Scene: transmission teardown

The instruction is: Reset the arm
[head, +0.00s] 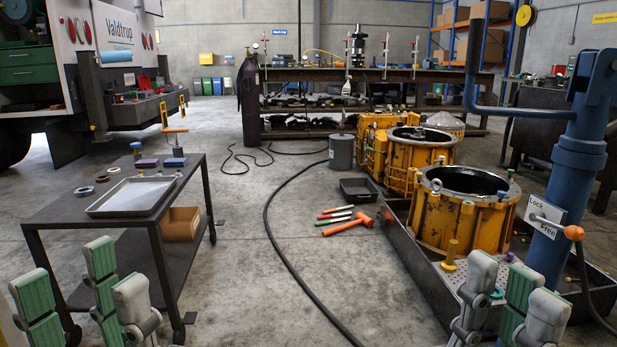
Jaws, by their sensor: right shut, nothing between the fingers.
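My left gripper (80,272) is at the bottom left, in front of the dark work cart. Its green-padded fingers stand apart with nothing visible between them, so it looks open. My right gripper (512,280) is at the bottom right, in front of the yellow transmission housing (455,215) and its tray. It is shut and holds nothing. The lower parts of both grippers are cut off by the frame edge. A blue column (572,190) with a bent blue arm stands at the right. It bears a Lock/Free plate (543,211) and a lever with an orange knob (573,233).
The cart (165,203) carries a metal tray (132,196) and small parts, with a cardboard box (181,223) below. The dark tray (407,245) surrounds the housing. Floor between cart and tray is mostly open.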

